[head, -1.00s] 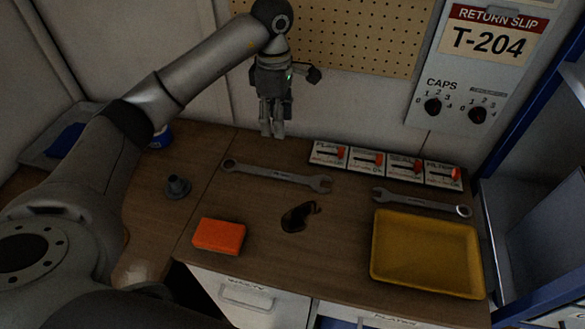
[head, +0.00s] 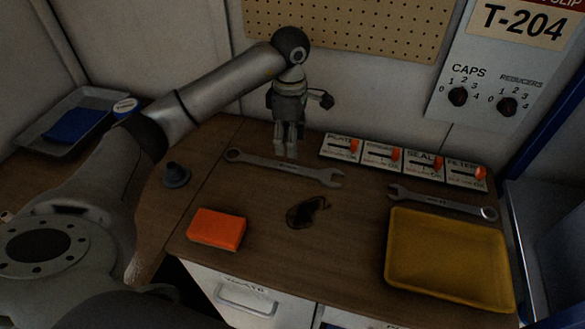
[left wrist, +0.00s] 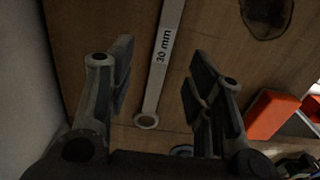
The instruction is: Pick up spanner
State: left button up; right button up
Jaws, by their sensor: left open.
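A long grey spanner (head: 285,168) lies flat on the wooden bench, ring end left and open jaw right. In the left wrist view this spanner (left wrist: 163,70), marked "30 mm", runs between the two fingers, its ring end toward the gripper. A second spanner (head: 440,201) lies at the right, behind the yellow tray. My left gripper (head: 286,153) points down above the long spanner, near its middle. In the left wrist view the gripper (left wrist: 158,80) is open and empty, its fingers either side of the spanner. My right gripper is not seen.
A yellow tray (head: 450,291) sits at the front right. An orange block (head: 216,229), a dark stain (head: 306,212) and a grey flanged piece (head: 175,175) are on the bench. Switch panels (head: 382,157) line the back. A pegboard (head: 350,28) hangs on the wall.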

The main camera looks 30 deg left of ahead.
aim_at(291, 167)
pick_arm(q)
jog(key=shift+f, duration=0.95)
jog(key=f, duration=0.1)
jog(key=f+p, duration=0.1)
jog(key=f, duration=0.1)
jog(key=f+p, duration=0.1)
jog(key=shift+s+d+f, duration=0.15)
jog(key=shift+s+d, duration=0.1)
jog(key=shift+s, duration=0.05)
jog(key=shift+w+f, duration=0.1)
jog(key=shift+f, duration=0.45)
grip_shut()
